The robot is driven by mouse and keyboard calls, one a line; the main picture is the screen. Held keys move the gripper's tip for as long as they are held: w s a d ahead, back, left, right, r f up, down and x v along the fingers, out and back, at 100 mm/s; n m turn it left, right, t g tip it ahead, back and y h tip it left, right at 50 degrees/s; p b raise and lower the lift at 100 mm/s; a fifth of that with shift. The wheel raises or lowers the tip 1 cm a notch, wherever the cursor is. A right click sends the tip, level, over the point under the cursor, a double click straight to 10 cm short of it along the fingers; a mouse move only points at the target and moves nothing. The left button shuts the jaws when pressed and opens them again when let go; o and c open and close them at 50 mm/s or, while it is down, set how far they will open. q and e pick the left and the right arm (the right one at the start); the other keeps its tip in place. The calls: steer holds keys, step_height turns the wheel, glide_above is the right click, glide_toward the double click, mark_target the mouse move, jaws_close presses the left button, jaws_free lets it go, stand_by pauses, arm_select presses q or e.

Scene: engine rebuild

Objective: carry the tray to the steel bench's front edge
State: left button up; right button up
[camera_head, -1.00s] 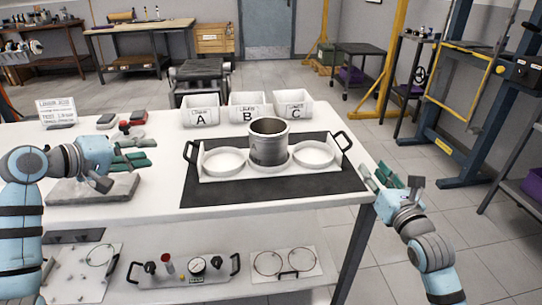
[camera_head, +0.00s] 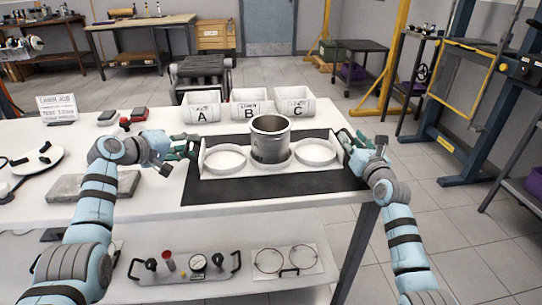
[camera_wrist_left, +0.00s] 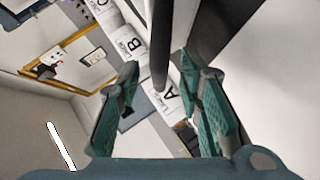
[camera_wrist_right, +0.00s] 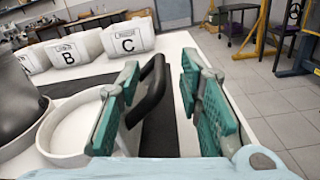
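The white tray (camera_head: 232,175) rests on a black mat (camera_head: 275,195) on the bench top (camera_head: 140,200). It holds a grey metal cylinder (camera_head: 270,142) in the middle, between two round white dishes (camera_head: 225,160) (camera_head: 316,152). My left gripper (camera_head: 190,148) is at the tray's left end. In the left wrist view a dark handle (camera_wrist_left: 160,60) lies between its open fingers. My right gripper (camera_head: 358,143) is at the right end. In the right wrist view the black right handle (camera_wrist_right: 150,90) lies between its open fingers, nearer the left finger. The fingers hide much of both handles in the head view.
White bins A (camera_head: 202,114), B (camera_head: 249,110) and C (camera_head: 295,106) stand behind the tray. A grey plate (camera_head: 90,187) and a white round part (camera_head: 28,172) lie at the left. The mat's front strip is clear.

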arm_select(q)
steer(key=shift+w+d+f, duration=0.1)
arm_select(e)
steer(key=shift+w, duration=0.2)
arm_select(q)
steer(key=shift+c, duration=0.2)
arm_select(e)
steer(key=shift+c, duration=0.2)
arm_select(q)
jaws_close()
arm_select(e)
jaws_close()
steer(key=shift+s, duration=0.1)
steer(key=shift+r, duration=0.1)
